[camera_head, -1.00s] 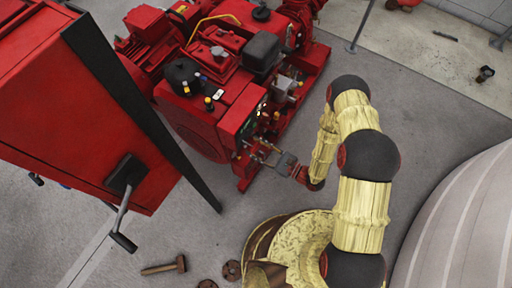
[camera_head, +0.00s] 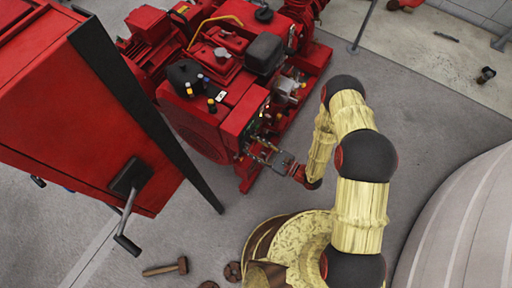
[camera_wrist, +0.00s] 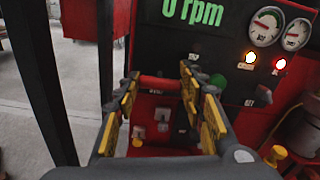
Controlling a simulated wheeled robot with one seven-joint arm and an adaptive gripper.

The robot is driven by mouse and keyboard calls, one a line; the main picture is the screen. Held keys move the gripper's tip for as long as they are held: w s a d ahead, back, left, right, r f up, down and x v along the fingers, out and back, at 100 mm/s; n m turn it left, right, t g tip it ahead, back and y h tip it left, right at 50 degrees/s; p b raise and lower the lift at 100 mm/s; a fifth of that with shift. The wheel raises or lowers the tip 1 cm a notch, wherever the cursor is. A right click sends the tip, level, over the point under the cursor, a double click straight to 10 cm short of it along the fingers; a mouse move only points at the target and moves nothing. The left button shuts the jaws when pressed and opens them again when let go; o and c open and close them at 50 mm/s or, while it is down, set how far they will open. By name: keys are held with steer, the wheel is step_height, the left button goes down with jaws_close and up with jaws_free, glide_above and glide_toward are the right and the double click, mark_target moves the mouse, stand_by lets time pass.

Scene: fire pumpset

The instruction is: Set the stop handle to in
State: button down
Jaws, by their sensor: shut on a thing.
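The stop handle appears as a red bar (camera_wrist: 160,86) in front of the black control panel (camera_wrist: 225,90) in the wrist view. My gripper (camera_wrist: 160,80) has one yellow-padded finger at each end of this bar and is shut on it. The fingertips point at the panel, and the finger pads hide the bar's ends. In the head view my gripper (camera_head: 270,155) is at the front face of the red pumpset (camera_head: 225,75). The handle is too small to make out there.
The panel has a green "0 rpm" display (camera_wrist: 194,11), gauges (camera_wrist: 266,27) and lit lamps (camera_wrist: 279,64). A red cabinet (camera_head: 70,110) with a black edge stands left. A hammer (camera_head: 166,267) lies on the floor. A large pale rounded surface (camera_head: 465,225) is at right.

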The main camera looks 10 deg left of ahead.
steer(key=shift+a, duration=0.2)
steer(key=c, duration=1.1)
jaws_free()
steer(key=shift+d, duration=0.1)
steer(key=v, duration=1.2)
steer(key=shift+w, duration=0.1)
